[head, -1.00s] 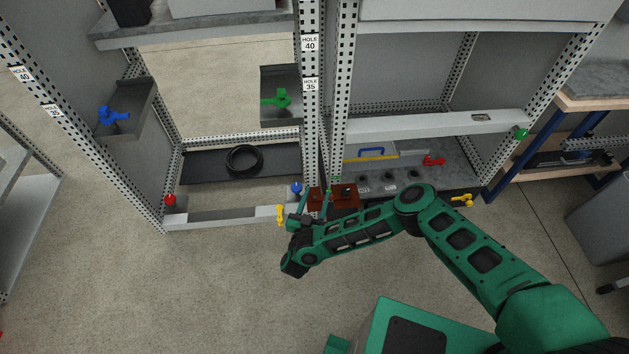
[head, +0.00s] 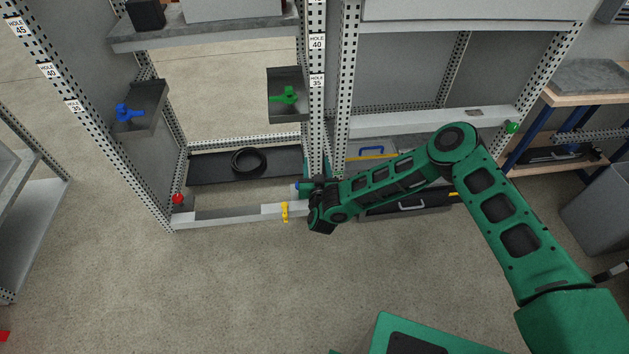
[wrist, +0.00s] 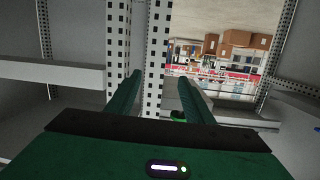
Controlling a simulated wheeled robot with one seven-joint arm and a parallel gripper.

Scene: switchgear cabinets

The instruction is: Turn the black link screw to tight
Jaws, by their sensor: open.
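I cannot make out the black link screw in either current view; my forearm covers the area in the head view where red-brown blocks with a black knob showed a second ago. My gripper is at the foot of the middle perforated post (head: 317,110), largely hidden by my own wrist in the head view. In the wrist view, my gripper (wrist: 153,76) is open, its two green fingers apart and pointing towards the perforated post. I see nothing held between them.
A green handle (head: 288,95) and a blue handle (head: 126,112) are on grey brackets. A coiled black cable (head: 248,161) lies on the dark shelf. The floor in front is clear.

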